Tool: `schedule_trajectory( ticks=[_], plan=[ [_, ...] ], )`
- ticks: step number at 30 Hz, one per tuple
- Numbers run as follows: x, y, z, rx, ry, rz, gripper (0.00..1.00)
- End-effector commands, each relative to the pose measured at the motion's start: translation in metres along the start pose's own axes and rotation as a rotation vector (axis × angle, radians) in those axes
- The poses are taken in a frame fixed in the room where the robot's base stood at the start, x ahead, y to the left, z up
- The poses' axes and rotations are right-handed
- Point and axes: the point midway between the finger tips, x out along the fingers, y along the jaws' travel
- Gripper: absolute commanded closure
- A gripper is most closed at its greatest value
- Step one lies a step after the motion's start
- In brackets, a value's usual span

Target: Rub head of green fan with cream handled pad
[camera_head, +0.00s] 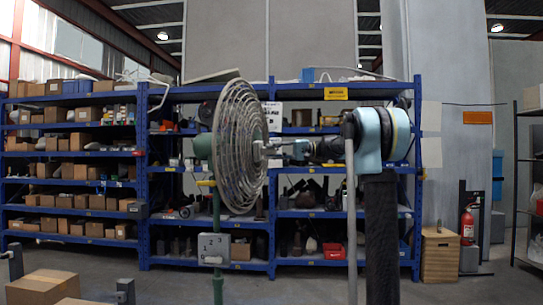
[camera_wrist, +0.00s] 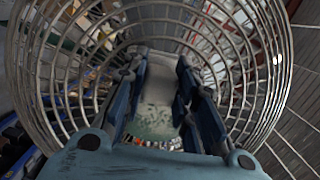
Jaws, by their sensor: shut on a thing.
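The green fan stands left of centre in the head view, with a round wire cage (camera_head: 238,148) seen nearly side-on and a green motor housing (camera_head: 203,147) behind it. My gripper (camera_head: 284,150) reaches in from the right, at the front of the cage. In the wrist view my gripper (camera_wrist: 158,85) has its dark fingers closed around a pale, cream-grey piece (camera_wrist: 156,92), which looks like the handled pad. Cage wires (camera_wrist: 262,60) surround the fingers there. The pad's far end is hard to make out, and I cannot tell whether it touches the wires.
The fan's green post (camera_head: 217,285) carries a grey control box (camera_head: 213,248). Blue shelves (camera_head: 146,200) with boxes stand behind. Cardboard boxes (camera_head: 45,287) are at the lower left. A red extinguisher (camera_head: 467,224) stands at the right. Floor between is open.

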Motion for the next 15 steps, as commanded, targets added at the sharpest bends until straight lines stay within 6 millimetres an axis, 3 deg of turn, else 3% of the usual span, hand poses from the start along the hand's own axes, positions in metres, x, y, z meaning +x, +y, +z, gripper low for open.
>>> schedule_trajectory(
  ticks=[15],
  plan=[
    [-0.01,0.005,-0.028,0.0,0.001,0.0,0.93]
  ],
)
